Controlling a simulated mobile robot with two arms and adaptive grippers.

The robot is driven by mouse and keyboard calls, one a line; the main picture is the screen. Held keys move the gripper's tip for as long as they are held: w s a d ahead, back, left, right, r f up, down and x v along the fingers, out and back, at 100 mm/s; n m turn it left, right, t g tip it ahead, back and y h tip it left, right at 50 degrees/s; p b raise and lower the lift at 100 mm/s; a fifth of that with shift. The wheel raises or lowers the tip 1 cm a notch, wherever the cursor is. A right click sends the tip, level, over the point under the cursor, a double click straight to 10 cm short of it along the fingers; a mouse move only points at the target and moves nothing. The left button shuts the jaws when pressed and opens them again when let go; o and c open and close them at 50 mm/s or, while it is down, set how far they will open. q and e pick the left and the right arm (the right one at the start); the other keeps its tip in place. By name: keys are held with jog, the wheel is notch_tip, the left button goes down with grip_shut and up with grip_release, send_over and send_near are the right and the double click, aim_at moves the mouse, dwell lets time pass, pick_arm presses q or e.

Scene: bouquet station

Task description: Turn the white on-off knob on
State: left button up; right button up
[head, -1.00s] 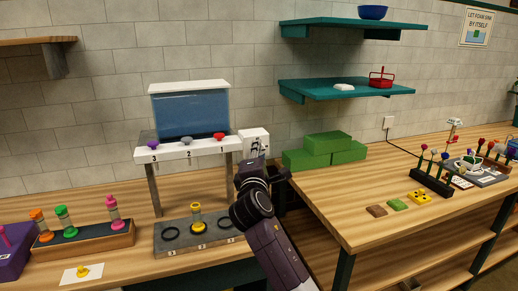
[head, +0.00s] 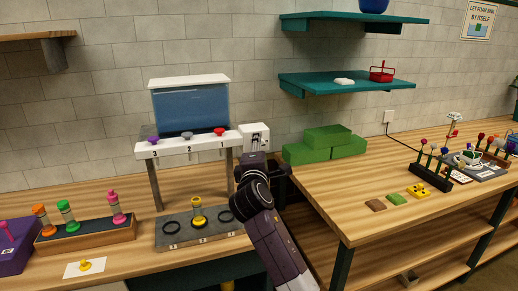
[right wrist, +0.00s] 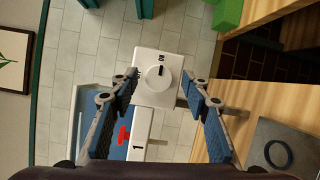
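The white on-off knob (right wrist: 157,79) is round with a dark pointer mark and sits on the face of a white box (right wrist: 172,62). In the head view the box (head: 254,131) is at the right end of the dispenser stand, partly hidden by my right gripper (head: 264,168). In the right wrist view the right gripper (right wrist: 160,84) is open. Its fingers lie on either side of the box, with the knob between them and no clear contact. The pointer faces a small dark printed mark at the box's upper edge. My left gripper is not in view.
The stand (head: 187,148) has numbered purple, grey and red knobs; the red one (head: 219,132) is nearest the white box. Green blocks (head: 325,146) lie close to the right. A base tray (head: 185,238) with rings and a yellow vial is below.

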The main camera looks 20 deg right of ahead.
jog(key=v, duration=1.2)
